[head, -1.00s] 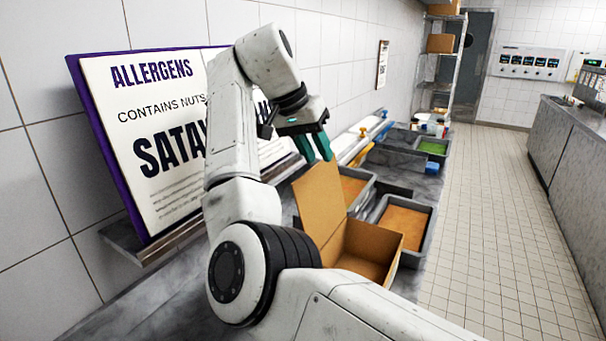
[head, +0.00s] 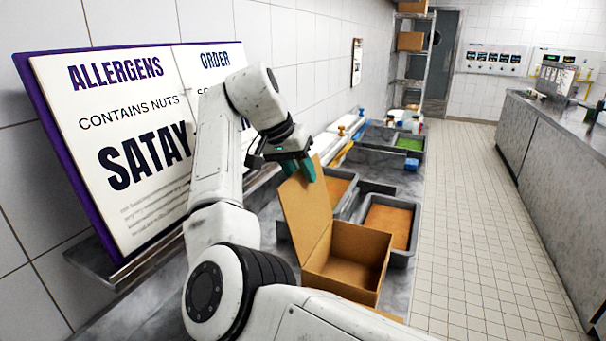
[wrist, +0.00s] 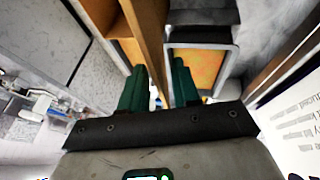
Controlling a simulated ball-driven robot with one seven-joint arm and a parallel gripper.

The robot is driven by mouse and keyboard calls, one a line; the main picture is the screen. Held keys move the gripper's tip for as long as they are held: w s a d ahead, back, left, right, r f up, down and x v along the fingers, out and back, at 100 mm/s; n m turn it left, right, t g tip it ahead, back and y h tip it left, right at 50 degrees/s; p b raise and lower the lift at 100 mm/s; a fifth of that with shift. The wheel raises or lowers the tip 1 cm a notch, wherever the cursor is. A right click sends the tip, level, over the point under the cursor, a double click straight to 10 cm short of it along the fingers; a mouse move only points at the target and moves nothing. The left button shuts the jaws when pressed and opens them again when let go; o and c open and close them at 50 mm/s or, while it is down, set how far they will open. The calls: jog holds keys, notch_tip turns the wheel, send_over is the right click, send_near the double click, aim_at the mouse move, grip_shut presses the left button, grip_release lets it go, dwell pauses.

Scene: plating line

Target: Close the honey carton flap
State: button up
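The open cardboard carton (head: 345,265) stands on the counter in the head view. Its brown flap (head: 305,215) stands up, leaning, from the carton's left side. My gripper (head: 298,169) is at the flap's upper edge, its teal fingers pointing down. In the wrist view the fingers (wrist: 158,88) are spread apart, and the flap (wrist: 150,40) shows edge-on in the gap between them. I see no clear contact, and the gripper looks open. Part of the flap's top edge is hidden by the fingers. No honey label is readable.
Grey trays with orange contents (head: 390,222) lie just beyond the carton. A green-filled tray (head: 410,144) is farther back. An allergens board (head: 110,140) leans against the wall at left. The tiled floor aisle (head: 470,220) is clear.

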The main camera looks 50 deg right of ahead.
jog(key=shift+s+d+f, duration=0.1)
jog(key=shift+d+f, duration=0.25)
jog(key=shift+f, duration=0.25)
jog(key=shift+c, duration=0.4)
grip_shut()
dwell(0.7)
